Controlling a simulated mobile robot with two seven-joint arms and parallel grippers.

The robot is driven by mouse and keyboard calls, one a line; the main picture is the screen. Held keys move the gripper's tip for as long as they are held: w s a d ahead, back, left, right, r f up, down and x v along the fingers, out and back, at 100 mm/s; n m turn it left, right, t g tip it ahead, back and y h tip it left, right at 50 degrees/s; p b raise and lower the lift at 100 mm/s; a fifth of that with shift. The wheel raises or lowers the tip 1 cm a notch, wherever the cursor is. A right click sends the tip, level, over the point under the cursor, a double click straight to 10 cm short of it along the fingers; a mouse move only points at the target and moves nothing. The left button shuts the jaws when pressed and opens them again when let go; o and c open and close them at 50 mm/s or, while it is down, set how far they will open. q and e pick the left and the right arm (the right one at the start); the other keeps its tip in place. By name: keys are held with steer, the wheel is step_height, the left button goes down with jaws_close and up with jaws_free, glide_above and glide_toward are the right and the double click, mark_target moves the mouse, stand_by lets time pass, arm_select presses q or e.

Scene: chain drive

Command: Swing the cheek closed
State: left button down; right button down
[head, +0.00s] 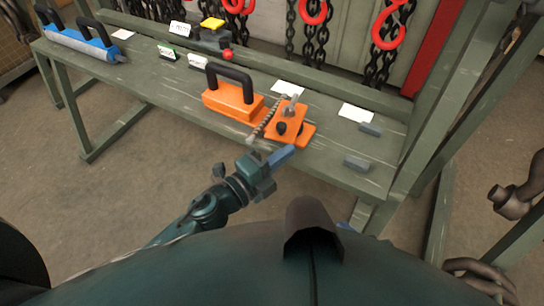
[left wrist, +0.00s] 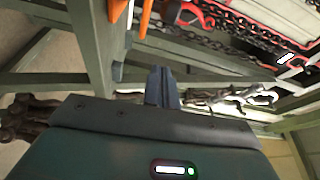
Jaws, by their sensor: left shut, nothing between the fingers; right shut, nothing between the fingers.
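The orange device stands near the front edge of the green bench (head: 150,70). Its block (head: 228,100) has a black handle, and an orange plate, seemingly the cheek (head: 300,135), lies to its right with a dark knob and a grey pin on it. A short chain (head: 264,121) lies between them. My left gripper (head: 284,156) is shut and empty just in front of the plate; I cannot tell if it touches. In the left wrist view its fingers (left wrist: 160,87) are together. A small blue-grey tip, seemingly my right gripper (head: 360,214), shows low beside my body, mostly hidden.
Red hooks (head: 313,12) and dark chains hang behind the bench. A blue tool (head: 80,42), white cards (head: 357,113) and small grey blocks (head: 357,164) are on the bench. A green post (head: 450,90) stands at right. Floor in front of the bench is clear.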

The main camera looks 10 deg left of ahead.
mark_target(281, 136)
arm_select(q)
steer(key=w, duration=0.3)
steer(key=w+d, duration=0.1)
steer(key=w, duration=0.1)
steer(key=shift+w+a, duration=0.2)
steer(key=shift+a, duration=0.45)
arm_select(e)
steer(key=shift+r, duration=0.1)
arm_select(q)
steer(key=shift+f, duration=0.1)
arm_select(e)
steer(key=shift+w, duration=0.1)
arm_select(q)
steer(key=shift+a, duration=0.1)
steer(key=shift+a+m+g+h, duration=0.2)
steer(key=shift+m+g+h, duration=0.2)
steer(key=shift+g, duration=0.1)
arm_select(e)
steer(key=shift+d, duration=0.25)
